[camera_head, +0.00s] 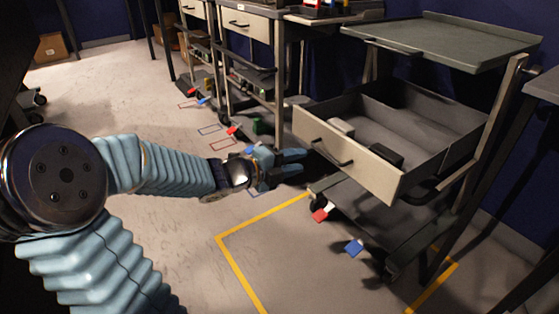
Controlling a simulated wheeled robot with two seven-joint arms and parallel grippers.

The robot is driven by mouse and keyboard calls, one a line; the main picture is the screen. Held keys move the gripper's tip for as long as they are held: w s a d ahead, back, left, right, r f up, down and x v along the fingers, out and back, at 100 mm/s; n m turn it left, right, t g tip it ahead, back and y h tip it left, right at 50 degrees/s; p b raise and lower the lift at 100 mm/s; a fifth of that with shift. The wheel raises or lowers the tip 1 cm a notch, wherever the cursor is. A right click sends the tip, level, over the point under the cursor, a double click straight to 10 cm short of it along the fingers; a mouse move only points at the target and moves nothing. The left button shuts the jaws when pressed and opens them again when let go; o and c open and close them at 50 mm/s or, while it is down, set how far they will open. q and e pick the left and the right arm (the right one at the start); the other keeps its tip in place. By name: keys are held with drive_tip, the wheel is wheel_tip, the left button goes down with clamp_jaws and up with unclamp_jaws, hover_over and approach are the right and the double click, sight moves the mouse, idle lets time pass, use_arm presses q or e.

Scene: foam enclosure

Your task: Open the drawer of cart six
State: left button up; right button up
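A grey cart (455,40) stands at the right, partly inside yellow floor tape. Its drawer (349,155) has a cream front with a dark bar handle (332,153) and is pulled well out. I cannot read a number on the cart. My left gripper (290,163) is just left of the drawer front, apart from the handle, with blue fingers that look spread and nothing between them. My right gripper is not in view.
More carts with closed cream drawers (246,22) stand behind, at the top middle. Another table edge (543,86) is at the far right. The floor (200,262) in front is clear.

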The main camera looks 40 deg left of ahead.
use_arm(q)
drive_tip(key=v, duration=0.5)
drive_tip(key=shift+p, duration=0.35)
drive_tip(key=w+d+f+n+g+y, duration=0.1)
drive_tip(key=w+d+f+n+g, duration=0.2)
drive_tip(key=f, duration=0.4)
drive_tip(key=d+f+n+g, duration=0.1)
drive_tip(key=d+f+n, duration=0.2)
drive_tip(key=f+n, duration=0.4)
drive_tip(key=w+d+f+n+g+y, duration=0.1)
drive_tip(key=w+d+f+n, duration=0.15)
drive_tip(key=f, duration=0.55)
drive_tip(key=s+d+f+n+g, duration=0.4)
drive_tip(key=s+d+f+n, duration=0.15)
drive_tip(key=f, duration=0.45)
drive_tip(key=s+d+f+n+g, duration=0.5)
drive_tip(key=s+d+f, duration=0.3)
drive_tip(key=s+f, duration=0.15)
wheel_tip(320, 180, up, 13)
drive_tip(key=s+p, duration=0.2)
drive_tip(key=p, duration=1)
drive_tip(key=shift+d+f+n+h+p, duration=0.2)
drive_tip(key=shift+d+n+h+p, duration=0.1)
drive_tip(key=shift+d+n+h, duration=0.1)
